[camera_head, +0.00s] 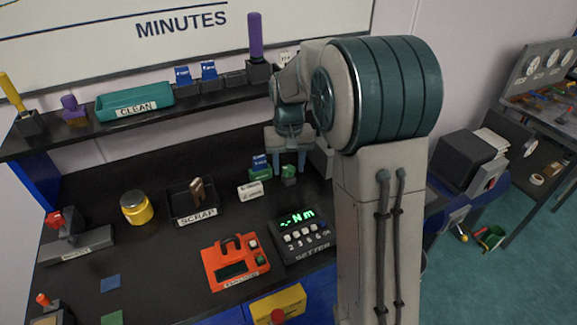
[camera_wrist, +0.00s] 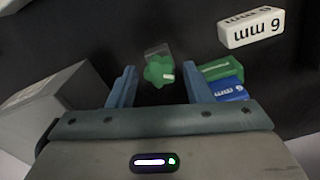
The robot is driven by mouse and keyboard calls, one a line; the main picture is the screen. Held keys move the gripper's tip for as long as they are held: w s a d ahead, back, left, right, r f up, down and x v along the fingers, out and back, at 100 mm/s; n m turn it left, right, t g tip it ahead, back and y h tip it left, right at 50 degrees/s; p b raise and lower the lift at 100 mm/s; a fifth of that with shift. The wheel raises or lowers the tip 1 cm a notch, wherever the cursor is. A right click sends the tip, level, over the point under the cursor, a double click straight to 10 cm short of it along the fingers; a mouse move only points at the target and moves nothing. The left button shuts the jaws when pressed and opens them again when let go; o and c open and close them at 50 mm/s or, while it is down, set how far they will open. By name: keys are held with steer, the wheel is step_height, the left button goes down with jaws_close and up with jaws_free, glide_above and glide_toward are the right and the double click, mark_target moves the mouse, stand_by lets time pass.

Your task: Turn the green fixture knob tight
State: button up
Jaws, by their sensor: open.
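The green fixture knob (camera_wrist: 159,71) shows in the wrist view as a lobed green piece with a white mark on it. It lies between the two blue fingers of my gripper (camera_wrist: 155,82), near the fingertips. The fingers are apart, with a gap on each side of the knob. In the head view the knob (camera_head: 288,173) is a small green shape beside my gripper (camera_head: 290,168), on the dark bench. A pale base under the knob shows only in part, and I cannot tell how far down the fingers reach around it.
Close by are a green block (camera_wrist: 217,69), a blue "6 mm" block (camera_wrist: 230,92) and a white "6 mm" block (camera_wrist: 251,27). A grey box (camera_wrist: 50,110) stands on the other side. A torque setter (camera_head: 301,234) and an orange device (camera_head: 235,263) stand on the bench (camera_head: 150,260).

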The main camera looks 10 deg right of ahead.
steer(key=n, duration=0.4)
steer(key=shift+n, duration=0.4)
steer(key=n, duration=0.4)
steer(key=shift+p, duration=0.35)
steer(key=c, duration=0.8)
steer(key=m, duration=0.3)
steer(key=shift+m, duration=0.4)
steer(key=shift+c, duration=0.2)
steer(key=shift+m, duration=0.3)
steer(key=m, duration=0.4)
